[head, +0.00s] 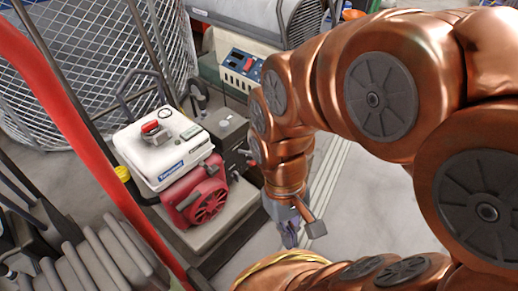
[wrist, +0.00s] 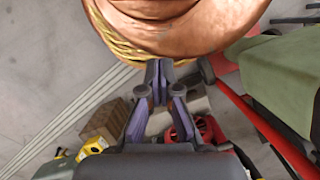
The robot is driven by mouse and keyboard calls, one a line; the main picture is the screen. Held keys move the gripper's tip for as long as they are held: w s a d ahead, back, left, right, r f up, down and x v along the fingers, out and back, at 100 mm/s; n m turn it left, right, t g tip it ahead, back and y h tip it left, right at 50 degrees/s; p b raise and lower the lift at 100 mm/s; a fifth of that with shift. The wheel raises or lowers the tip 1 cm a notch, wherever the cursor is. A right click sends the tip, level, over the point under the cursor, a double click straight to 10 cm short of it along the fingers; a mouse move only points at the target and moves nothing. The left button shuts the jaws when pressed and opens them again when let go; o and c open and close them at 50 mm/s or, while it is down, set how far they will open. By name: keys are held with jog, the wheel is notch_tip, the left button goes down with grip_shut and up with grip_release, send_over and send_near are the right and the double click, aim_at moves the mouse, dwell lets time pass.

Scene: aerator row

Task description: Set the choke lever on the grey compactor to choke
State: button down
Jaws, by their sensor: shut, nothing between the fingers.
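In the head view a compactor (head: 190,245) with a grey base carries an engine with a white tank (head: 160,148), a red cap and a red starter cover (head: 195,193). Small dark parts stick out on the engine's right side, but I cannot tell which is the choke lever or how it is set. My gripper (head: 290,238) hangs right of the compactor, apart from it in the picture, pointing down. In the wrist view my gripper's purple fingers (wrist: 158,70) meet at the tips and hold nothing. A red round part (wrist: 208,130) shows beyond them, partly hidden.
A red bar (head: 75,105) slants across the left of the head view, in front of a wire mesh cage (head: 75,60). A machine with a control panel (head: 243,68) stands behind the compactor. A brown box (wrist: 102,120) shows in the wrist view. Bare floor lies right of the compactor.

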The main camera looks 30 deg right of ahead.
jog(key=w+a+g+y+p, duration=0.15)
jog(key=w+a+y, duration=0.25)
jog(key=w, duration=0.4)
jog(key=w+d+f+m+t+y+p, duration=0.15)
jog(key=w+y, duration=0.25)
jog(key=w, duration=0.6)
jog(key=w+d+f+y+p, duration=0.15)
jog(key=w+y, duration=0.25)
jog(key=w, duration=0.5)
jog(key=w+d+f+m+t+y+p, duration=0.15)
jog(key=w+d+f+t+y, duration=0.25)
jog(key=w+d+f+t, duration=0.5)
jog(key=d+f+m+t, duration=0.1)
jog(key=d+f, duration=0.3)
jog(key=d, duration=0.3)
jog(key=d+f+m+t+p, duration=0.1)
jog(key=d+f+t, duration=0.1)
jog(key=d+f, duration=0.3)
jog(key=shift+s+d+m, duration=0.4)
jog(key=shift+d, duration=0.7)
jog(key=shift+a, duration=0.15)
jog(key=b, duration=0.2)
send_near(245, 152)
jog(key=w+a, duration=0.1)
jog(key=w, duration=0.1)
jog(key=w+a, duration=0.2)
jog(key=shift+a+f, duration=0.2)
jog(key=shift+f, duration=0.2)
